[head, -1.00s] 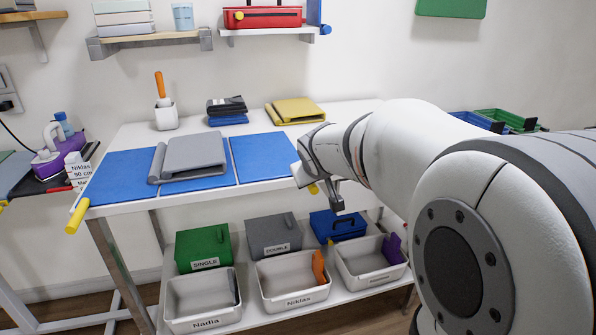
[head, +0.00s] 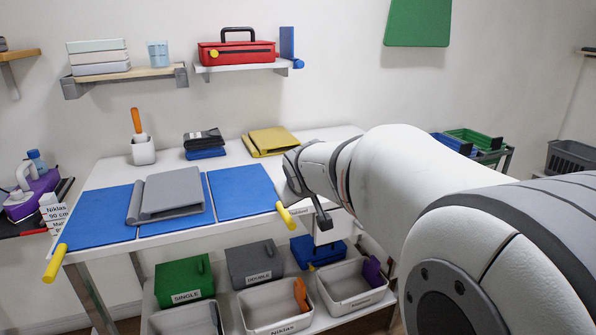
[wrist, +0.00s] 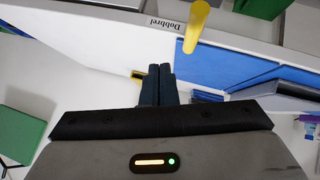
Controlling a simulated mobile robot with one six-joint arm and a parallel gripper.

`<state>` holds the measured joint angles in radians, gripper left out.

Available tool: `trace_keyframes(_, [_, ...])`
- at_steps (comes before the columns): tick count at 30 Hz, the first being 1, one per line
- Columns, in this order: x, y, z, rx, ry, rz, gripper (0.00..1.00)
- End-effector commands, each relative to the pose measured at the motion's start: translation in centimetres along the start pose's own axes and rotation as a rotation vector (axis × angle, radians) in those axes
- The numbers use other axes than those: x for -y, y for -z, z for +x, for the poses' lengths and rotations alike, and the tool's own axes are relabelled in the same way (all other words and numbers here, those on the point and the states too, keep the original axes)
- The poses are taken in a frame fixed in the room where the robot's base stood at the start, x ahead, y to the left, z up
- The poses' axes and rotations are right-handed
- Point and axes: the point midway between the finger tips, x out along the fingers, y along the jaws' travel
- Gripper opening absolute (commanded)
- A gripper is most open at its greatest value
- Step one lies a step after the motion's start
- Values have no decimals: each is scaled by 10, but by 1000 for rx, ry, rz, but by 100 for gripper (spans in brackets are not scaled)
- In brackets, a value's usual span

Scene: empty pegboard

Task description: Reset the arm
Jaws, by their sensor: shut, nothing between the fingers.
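My gripper (wrist: 159,84) shows in the wrist view with its two dark fingers together and nothing between them. In the head view my arm reaches in from the right, and its wrist end (head: 322,218) hangs by the right front edge of the white table (head: 325,140). A yellow handle (head: 286,215) at the table's front edge is close left of it; a yellow handle also shows near the fingertips in the wrist view (wrist: 196,27). A grey folded cloth (head: 172,193) lies on blue mats (head: 240,190), left of my arm.
Yellow (head: 270,140) and dark folded cloths (head: 204,144) and a white cup with an orange-handled tool (head: 143,150) stand at the table's back. Below are green (head: 184,281) and grey boxes (head: 254,264) and open white bins (head: 352,285). A red toolbox (head: 236,54) sits on a wall shelf.

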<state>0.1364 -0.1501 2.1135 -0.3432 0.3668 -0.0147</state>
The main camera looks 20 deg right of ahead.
Motion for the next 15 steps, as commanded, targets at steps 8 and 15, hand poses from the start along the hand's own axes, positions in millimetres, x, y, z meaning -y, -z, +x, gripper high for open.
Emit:
trace_keyframes(8, [-20,-3,-53,-2,-2,1,0])
trace_keyframes(15, [-20,-8,-74,24,18,10,0])
